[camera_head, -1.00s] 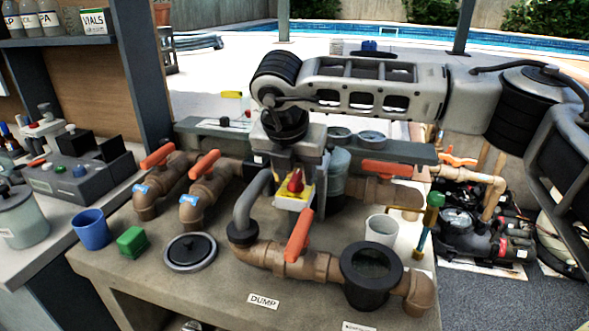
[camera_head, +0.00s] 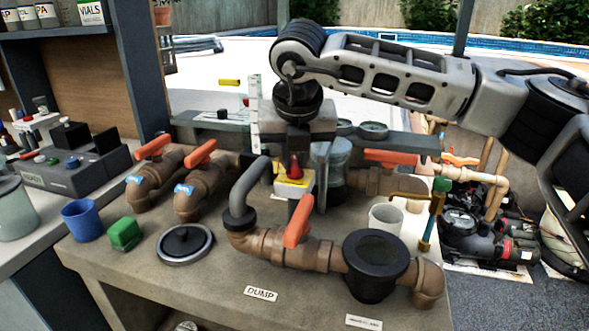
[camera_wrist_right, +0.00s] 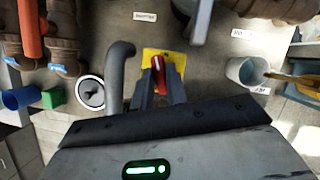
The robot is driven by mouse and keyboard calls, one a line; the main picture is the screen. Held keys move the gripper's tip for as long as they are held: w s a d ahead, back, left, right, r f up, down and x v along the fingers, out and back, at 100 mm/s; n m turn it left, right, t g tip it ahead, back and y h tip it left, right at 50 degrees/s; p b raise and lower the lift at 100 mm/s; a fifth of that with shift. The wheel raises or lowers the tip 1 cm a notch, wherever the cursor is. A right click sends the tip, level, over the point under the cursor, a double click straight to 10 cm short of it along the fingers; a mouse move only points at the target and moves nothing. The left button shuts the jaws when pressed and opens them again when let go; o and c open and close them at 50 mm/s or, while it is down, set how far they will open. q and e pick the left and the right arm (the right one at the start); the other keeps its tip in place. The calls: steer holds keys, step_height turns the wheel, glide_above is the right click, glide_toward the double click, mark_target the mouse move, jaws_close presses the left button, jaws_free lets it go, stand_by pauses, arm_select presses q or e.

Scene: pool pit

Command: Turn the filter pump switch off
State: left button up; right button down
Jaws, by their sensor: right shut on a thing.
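The switch is a red knob (camera_head: 295,171) on a yellow plate (camera_head: 281,180) fronting a small pale box, behind the orange-handled dump valve. In the right wrist view the red knob (camera_wrist_right: 158,75) has a pale mark on its end and lies between the two fingers, roughly upright in the picture, against the yellow plate (camera_wrist_right: 172,60). My right gripper (camera_head: 294,157) reaches down from above and is shut on the knob; its fingers also show in the right wrist view (camera_wrist_right: 159,92). The gripper body hides part of the box. My left gripper is not in view.
Brown pipes with orange valve handles (camera_head: 297,222) stand close around the switch. A grey bent pipe (camera_head: 243,190) is just left of it. A black strainer pot (camera_head: 373,265) and white cup (camera_head: 385,220) are to the right, a blue cup (camera_head: 82,220) far left.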

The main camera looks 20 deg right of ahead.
steer(key=n+b, duration=0.1)
steer(key=n, duration=0.1)
steer(key=n+y+b, duration=0.1)
steer(key=shift+d+f+n+y, duration=0.2)
steer(key=shift+n+y, duration=0.1)
steer(key=shift+n, duration=0.1)
steer(key=n+y, duration=0.1)
steer(key=n, duration=0.1)
steer(key=shift+r+n, duration=0.1)
steer(key=shift+n, duration=0.2)
steer(key=n+g+y+p, duration=0.1)
steer(key=n, duration=0.3)
steer(key=shift+d+r, duration=0.1)
steer(key=shift+n+y+p, duration=0.3)
steer(key=shift+n+y, duration=0.1)
steer(key=shift+n, duration=0.5)
arm_select(q)
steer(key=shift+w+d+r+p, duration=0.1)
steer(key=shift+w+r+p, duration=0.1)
steer(key=shift+p, duration=0.15)
arm_select(e)
steer(key=shift+n+g, duration=0.5)
steer(key=shift+n, duration=0.3)
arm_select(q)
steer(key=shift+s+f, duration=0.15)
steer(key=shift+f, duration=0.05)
